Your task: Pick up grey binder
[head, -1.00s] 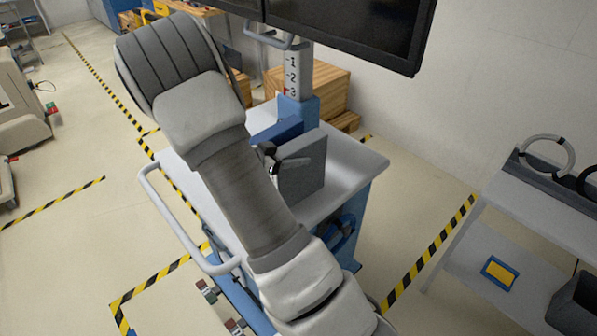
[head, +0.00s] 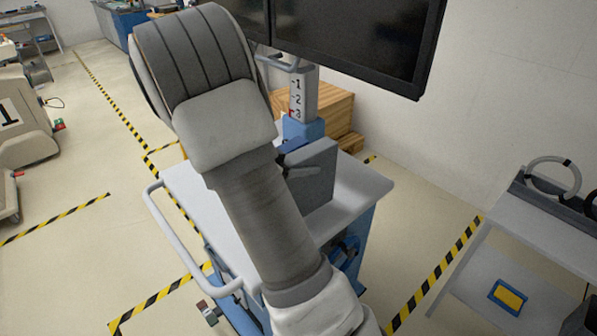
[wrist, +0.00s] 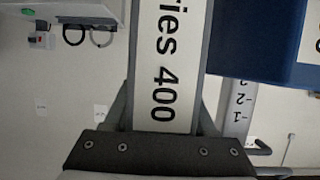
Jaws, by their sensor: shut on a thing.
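The grey binder (head: 322,175) stands upright over the top of the white-topped cart (head: 357,197). Its lower left part is hidden behind my arm. My gripper (head: 302,172) is shut on its left side. In the wrist view, the binder's spine with a white label (wrist: 160,65) reading "ies 400" sits between the fingers of my gripper (wrist: 165,112). I cannot tell clearly whether the binder's bottom edge touches the cart.
A blue binder (head: 294,146) is just behind the grey one, also in the wrist view (wrist: 262,38). A numbered post (head: 303,95) and dark monitors (head: 350,40) rise behind. A side table (head: 550,215) stands right. The cart top's right side is bare.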

